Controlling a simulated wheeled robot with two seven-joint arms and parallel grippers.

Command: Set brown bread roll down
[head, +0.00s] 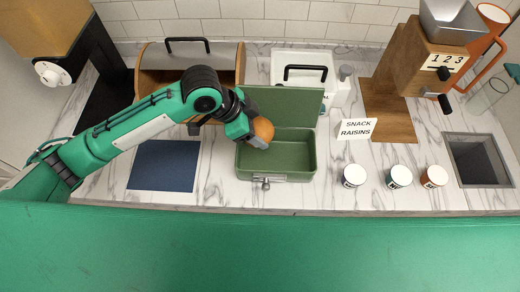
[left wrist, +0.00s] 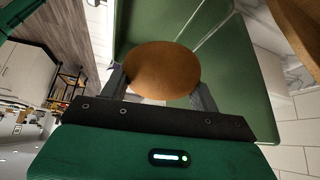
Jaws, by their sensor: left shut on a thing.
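The brown bread roll (head: 264,129) is round and is held between the fingers of my left gripper (head: 254,138). In the head view it is above the left part of an open green box (head: 285,176); the height of the gap cannot be told. In the left wrist view the roll (left wrist: 162,70) sits between the two fingers (left wrist: 160,92), with green box walls (left wrist: 250,85) behind it. The visible inside of the box is empty. My right gripper is not in view.
A dark blue mat (head: 163,165) lies left of the box. A wooden bread box (head: 170,75) and a white container (head: 290,62) stand behind. A "SNACK RAISINS" sign (head: 357,129), several small jars (head: 354,176) and a wooden dispenser (head: 400,80) are at right.

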